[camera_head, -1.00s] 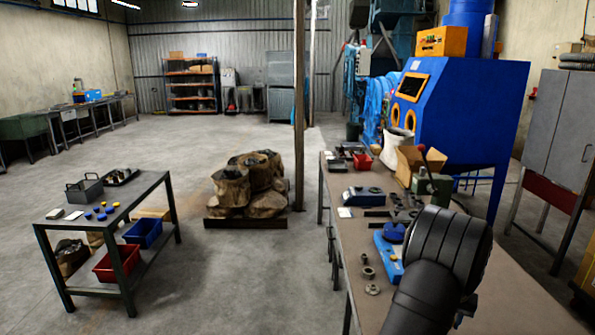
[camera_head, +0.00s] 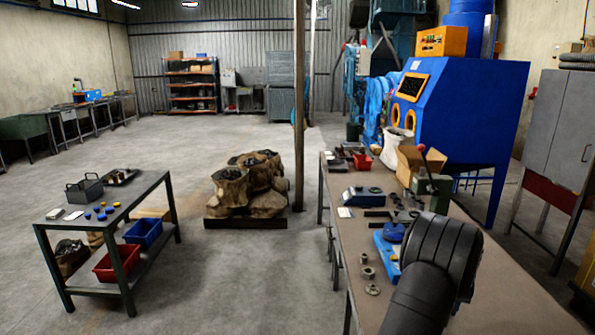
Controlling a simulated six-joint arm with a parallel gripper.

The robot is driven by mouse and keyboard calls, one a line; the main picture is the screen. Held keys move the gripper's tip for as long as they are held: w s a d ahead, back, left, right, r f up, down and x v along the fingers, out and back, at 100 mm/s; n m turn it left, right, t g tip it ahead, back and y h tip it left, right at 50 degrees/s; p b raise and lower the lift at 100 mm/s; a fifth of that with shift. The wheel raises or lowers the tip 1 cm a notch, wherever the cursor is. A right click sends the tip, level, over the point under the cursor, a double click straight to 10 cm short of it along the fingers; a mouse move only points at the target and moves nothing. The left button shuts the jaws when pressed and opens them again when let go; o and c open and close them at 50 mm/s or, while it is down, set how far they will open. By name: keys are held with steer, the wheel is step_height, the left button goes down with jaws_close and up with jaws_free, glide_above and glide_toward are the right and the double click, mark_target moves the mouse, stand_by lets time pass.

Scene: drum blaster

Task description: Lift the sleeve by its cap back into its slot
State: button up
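My arm's dark link covers the lower right of the head view, over the workbench (camera_head: 510,290). My gripper is not visible; the link may hide it. I cannot pick out the sleeve, its cap or its slot for sure. A blue fixture (camera_head: 385,250) with a round blue top (camera_head: 393,232) stands on the bench just left of my arm, partly hidden by it. Several small grey metal rings (camera_head: 368,272) stand or lie along the bench's left edge beside the fixture.
Farther up the bench are a blue flat device (camera_head: 362,195), a red bin (camera_head: 362,161), a cardboard box (camera_head: 416,162) and a green press (camera_head: 434,190). A large blue blasting cabinet (camera_head: 460,105) stands behind. The bench's near right is bare.

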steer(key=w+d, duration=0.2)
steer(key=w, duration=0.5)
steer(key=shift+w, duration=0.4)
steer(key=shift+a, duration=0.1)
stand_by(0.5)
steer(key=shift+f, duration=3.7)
